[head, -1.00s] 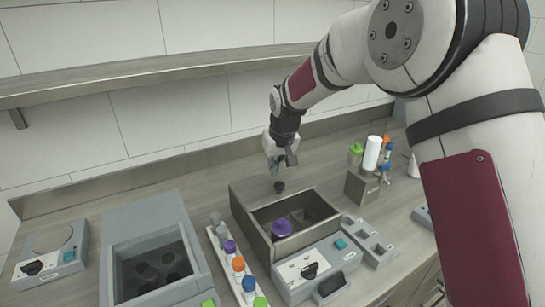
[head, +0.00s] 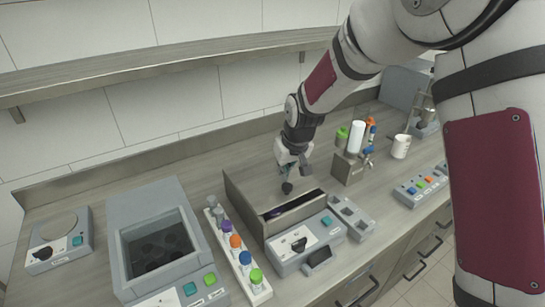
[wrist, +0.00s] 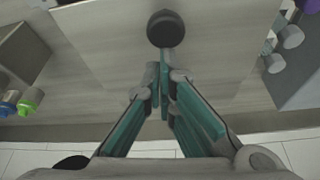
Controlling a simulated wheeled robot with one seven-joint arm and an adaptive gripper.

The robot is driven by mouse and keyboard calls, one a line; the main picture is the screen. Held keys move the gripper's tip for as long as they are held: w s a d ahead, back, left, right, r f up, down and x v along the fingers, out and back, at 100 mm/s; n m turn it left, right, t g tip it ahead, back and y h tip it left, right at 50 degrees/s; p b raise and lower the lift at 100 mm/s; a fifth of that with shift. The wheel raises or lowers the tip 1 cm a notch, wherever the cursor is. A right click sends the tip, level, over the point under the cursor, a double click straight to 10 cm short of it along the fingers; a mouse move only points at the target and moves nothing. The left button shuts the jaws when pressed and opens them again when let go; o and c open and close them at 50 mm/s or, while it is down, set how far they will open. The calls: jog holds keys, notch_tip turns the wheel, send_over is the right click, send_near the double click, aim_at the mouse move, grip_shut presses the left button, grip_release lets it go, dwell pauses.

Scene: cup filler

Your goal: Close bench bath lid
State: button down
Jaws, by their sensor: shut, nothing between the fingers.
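The bench bath (head: 244,215) is a box with a control panel (head: 298,246) in front. Its flat lid (head: 258,190) covers most of the top, leaving a narrow open slot along the front edge. A purple-capped item (head: 274,215) shows partly in the slot. A dark round knob (head: 287,187) stands on the lid; it also shows near the top of the wrist view (wrist: 166,28). My gripper (head: 291,172) is above the lid at the knob. In the wrist view its shut, empty fingers (wrist: 163,70) point at the knob, their tips beside it; I cannot tell whether they touch.
A rack of capped tubes (head: 236,252) stands close left of the bath. A second bath with an open well (head: 158,250) is farther left. A small tray (head: 352,217) adjoins the right side. A holder (head: 348,168) with bottles stands behind right. A shelf (head: 130,82) runs above.

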aim_at(290, 184)
jog(key=s, duration=0.1)
jog(key=s+d, duration=0.1)
jog(key=shift+s+d+p, duration=0.25)
jog(key=shift+s+p, duration=0.05)
jog(key=shift+p, duration=0.1)
jog(key=shift+s+d+f, duration=0.1)
jog(key=shift+s+d, duration=0.05)
jog(key=v, duration=1.2)
jog(key=s+d+r+m+t+h, duration=0.1)
jog(key=s+d+r+m, duration=0.1)
jog(key=s+d+r, duration=0.9)
jog(key=s+d+m+t, duration=0.1)
jog(key=s+d+m, duration=0.2)
jog(key=s, duration=1.3)
jog(key=shift+s+d+r+h, duration=0.3)
jog(key=shift+d, duration=0.1)
